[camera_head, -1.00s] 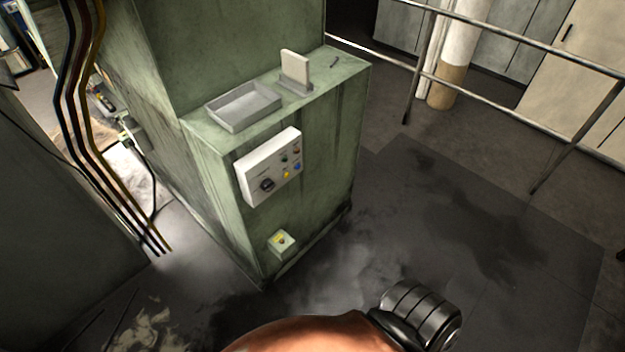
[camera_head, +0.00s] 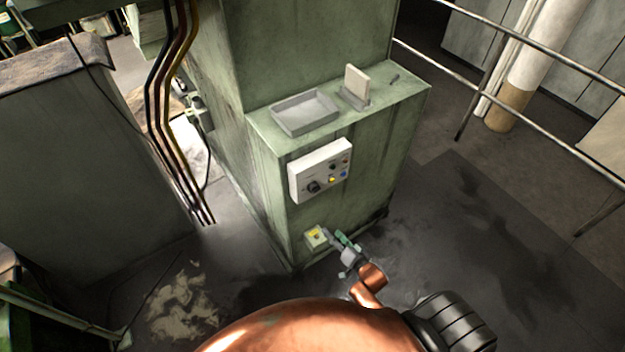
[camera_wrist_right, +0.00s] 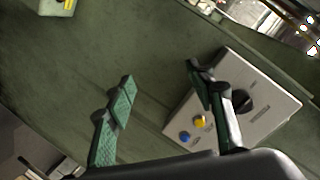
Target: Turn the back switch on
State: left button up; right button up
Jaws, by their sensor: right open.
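A green machine cabinet (camera_head: 345,215) carries a white control panel (camera_head: 320,171) with a black rotary knob (camera_head: 314,187) and several coloured buttons and lamps. A small pale box with a yellow face (camera_head: 316,237) sits low on the cabinet. I cannot tell which of these is the back switch. My right gripper (camera_head: 336,237) is open and empty, in front of the cabinet, below the panel and overlapping the small box's right side. In the right wrist view, the open fingers (camera_wrist_right: 162,80) face the cabinet; the panel (camera_wrist_right: 262,100) is partly behind one finger, and the small box (camera_wrist_right: 58,6) is cut off at the top.
A grey tray (camera_head: 304,113) and an upright pale plate (camera_head: 356,82) stand on the cabinet's ledge. Cables (camera_head: 170,110) hang to the left beside another green machine (camera_head: 80,160). A metal railing (camera_head: 490,85) runs at the right. The floor (camera_head: 500,230) right of the cabinet is clear.

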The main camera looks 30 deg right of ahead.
aim_at(316, 191)
jog(key=w+r+m+t+p, duration=0.2)
jog(key=w+r+t, duration=0.15)
jog(key=r, duration=1.15)
jog(key=shift+g+y, duration=0.25)
jog(key=shift+y, duration=0.25)
jog(key=w+b, duration=0.1)
jog(key=w, duration=0.2)
jog(key=w+b, duration=0.2)
jog(key=w, duration=0.1)
jog(key=w+a+b, duration=0.1)
jog(key=w, duration=0.2)
jog(key=shift+f+b, duration=0.1)
jog(key=shift+b, duration=0.2)
jog(key=n+b, duration=0.5)
jog(key=n, duration=0.1)
jog(key=shift+s, duration=0.1)
jog(key=shift+n, duration=0.9)
jog(key=n, duration=0.3)
jog(key=shift+r+n, duration=0.2)
jog(key=shift+n, duration=0.1)
jog(key=shift+c, duration=0.5)
